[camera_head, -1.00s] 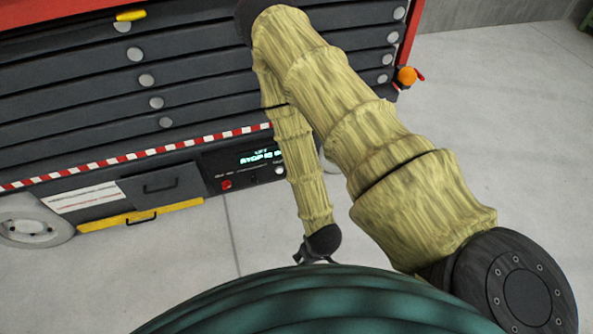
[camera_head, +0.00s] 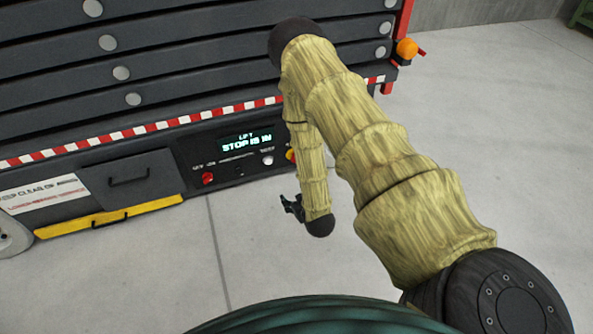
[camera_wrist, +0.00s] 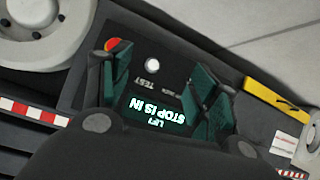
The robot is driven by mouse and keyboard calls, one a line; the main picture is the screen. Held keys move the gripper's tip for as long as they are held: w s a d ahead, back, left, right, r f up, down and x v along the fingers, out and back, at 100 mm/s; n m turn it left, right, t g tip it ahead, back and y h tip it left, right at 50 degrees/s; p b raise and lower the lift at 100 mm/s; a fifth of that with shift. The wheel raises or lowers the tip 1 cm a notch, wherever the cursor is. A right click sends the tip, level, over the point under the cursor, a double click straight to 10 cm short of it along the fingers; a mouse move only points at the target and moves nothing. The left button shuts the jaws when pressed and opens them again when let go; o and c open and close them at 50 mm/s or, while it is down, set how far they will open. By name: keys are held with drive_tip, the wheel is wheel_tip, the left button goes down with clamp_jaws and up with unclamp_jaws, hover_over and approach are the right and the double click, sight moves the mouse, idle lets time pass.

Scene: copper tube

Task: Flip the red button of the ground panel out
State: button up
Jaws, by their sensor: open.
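The ground panel (camera_head: 230,158) is a dark strip low on the cabinet, with a green-lit display (camera_head: 246,141) reading "LIFT STOP IS IN". A red button (camera_head: 207,178) sits at its left. A red and yellow button (camera_head: 291,155) shows at its right, partly behind my arm; it also shows in the wrist view (camera_wrist: 113,45). My gripper (camera_head: 289,207) is open and empty, in front of the panel's right part. In the wrist view my gripper (camera_wrist: 152,70) frames the display and a white button (camera_wrist: 152,65). The left red button is not visible there.
A yellow bar (camera_head: 110,216) runs low at the left. A wheel (camera_wrist: 45,28) stands close to the panel. The grey floor (camera_head: 270,255) in front is clear.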

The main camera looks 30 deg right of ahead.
drive_tip(key=w+d+f+t+h+b, duration=0.2)
drive_tip(key=w+d+f+t+b, duration=0.45)
drive_tip(key=w+d+b, duration=0.5)
drive_tip(key=shift+n, duration=0.3)
drive_tip(key=shift+b+x, duration=3.7)
drive_tip(key=shift+x, duration=0.9)
drive_tip(key=shift+f, duration=0.1)
clamp_jaws()
drive_tip(key=shift+p+v, duration=0.9)
drive_tip(key=shift+p, duration=0.15)
drive_tip(key=shift+c, duration=0.6)
unclamp_jaws()
drive_tip(key=shift+d, duration=0.1)
drive_tip(key=shift+o, duration=0.6)
